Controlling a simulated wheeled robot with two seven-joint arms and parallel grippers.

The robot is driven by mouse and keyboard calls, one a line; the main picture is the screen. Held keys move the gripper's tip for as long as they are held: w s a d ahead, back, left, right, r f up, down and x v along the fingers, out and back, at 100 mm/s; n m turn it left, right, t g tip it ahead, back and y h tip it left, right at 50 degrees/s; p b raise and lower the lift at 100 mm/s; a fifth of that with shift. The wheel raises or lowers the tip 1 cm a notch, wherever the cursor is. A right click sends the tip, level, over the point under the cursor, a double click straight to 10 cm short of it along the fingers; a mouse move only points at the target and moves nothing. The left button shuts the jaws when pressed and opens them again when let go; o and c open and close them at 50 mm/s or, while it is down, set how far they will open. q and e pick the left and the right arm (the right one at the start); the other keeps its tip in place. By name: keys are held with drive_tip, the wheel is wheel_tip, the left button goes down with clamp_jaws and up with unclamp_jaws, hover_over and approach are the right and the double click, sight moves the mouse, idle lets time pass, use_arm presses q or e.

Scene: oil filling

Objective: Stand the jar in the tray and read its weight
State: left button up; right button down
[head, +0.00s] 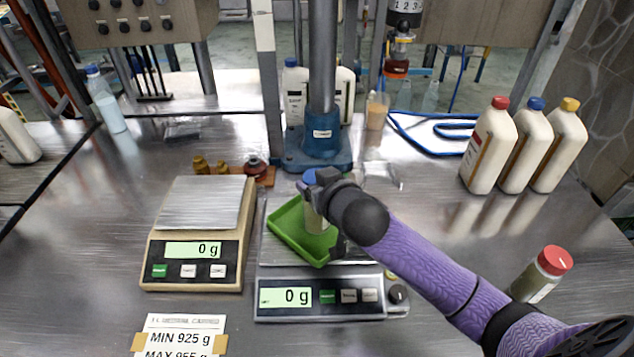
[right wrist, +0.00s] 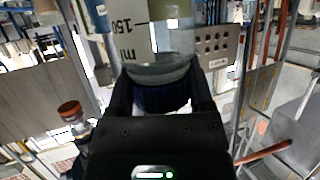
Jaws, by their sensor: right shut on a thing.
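My right gripper (head: 318,186) is shut on the blue lid (head: 309,177) of a jar (head: 315,218), partly hidden by the gripper and arm. The jar looks upright over the green tray (head: 284,242); I cannot tell whether its base touches. The tray sits tilted across the plate of the right scale (head: 272,308), whose display (head: 286,297) reads 0 g. My left gripper is not in view.
A second scale (head: 193,248) on the left is empty and reads 0 g. A blue-based post (head: 322,148) rises behind the scales. A label card (head: 180,338) lies in front.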

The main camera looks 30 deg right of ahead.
unclamp_jaws()
drive_tip(key=shift+s+r, duration=0.25)
drive_tip(key=p+v, duration=0.3)
drive_tip(key=v, duration=0.8)
drive_tip(key=shift+s, duration=0.3)
